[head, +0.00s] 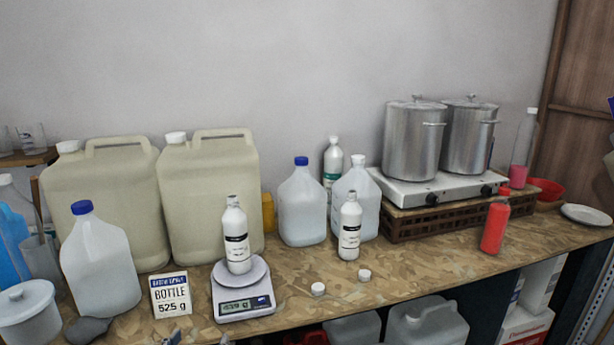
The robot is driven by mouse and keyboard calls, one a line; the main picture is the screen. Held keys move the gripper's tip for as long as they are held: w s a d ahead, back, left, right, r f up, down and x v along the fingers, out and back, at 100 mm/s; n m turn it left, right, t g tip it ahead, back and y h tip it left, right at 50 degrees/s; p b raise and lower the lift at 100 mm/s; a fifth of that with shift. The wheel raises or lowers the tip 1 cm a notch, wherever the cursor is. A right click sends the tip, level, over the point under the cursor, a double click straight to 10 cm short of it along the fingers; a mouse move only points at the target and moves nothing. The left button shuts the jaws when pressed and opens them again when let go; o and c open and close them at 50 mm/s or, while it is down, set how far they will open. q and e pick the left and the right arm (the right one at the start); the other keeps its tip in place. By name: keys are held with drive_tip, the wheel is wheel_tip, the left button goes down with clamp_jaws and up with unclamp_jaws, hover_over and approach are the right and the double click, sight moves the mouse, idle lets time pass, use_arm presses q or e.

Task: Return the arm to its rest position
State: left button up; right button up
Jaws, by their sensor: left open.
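My left gripper (197,340) barely shows at the bottom edge, below the scale. Only its fingertips are in view, apart, with nothing seen between them; the rest of it is cut off. A white bottle with a black label (236,238) stands upright on the kitchen scale (243,302), clear of the gripper. The scale's display is lit, but I cannot read it surely. A card (171,294) reading "BOTTLE 525 g" stands left of the scale. My right gripper is not in view.
Two large beige drums (210,200) stand behind the scale. A blue-capped jug (98,265) is at the left. A similar labelled bottle (349,228) and two loose white caps (318,289) are to the right. A red bottle (494,225) stands before the pots. The front right worktop (420,257) is clear.

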use_arm(q)
drive_tip(key=s+f+m+g, duration=0.1)
drive_tip(key=s+f+g, duration=0.5)
drive_tip(key=s+f, duration=0.6)
drive_tip(key=s+f+g, duration=0.6)
drive_tip(key=s+f, duration=0.4)
drive_tip(key=s, duration=0.5)
wheel_tip(320, 180, down, 26)
drive_tip(key=s+g, duration=0.1)
drive_tip(key=s, duration=0.1)
drive_tip(key=s+a+f+g, duration=0.1)
drive_tip(key=s+a+f, duration=0.1)
drive_tip(key=s+f, duration=1.3)
drive_tip(key=shift+s+a+m+y, duration=0.3)
drive_tip(key=shift+s+y, duration=0.1)
drive_tip(key=shift+s, duration=0.55)
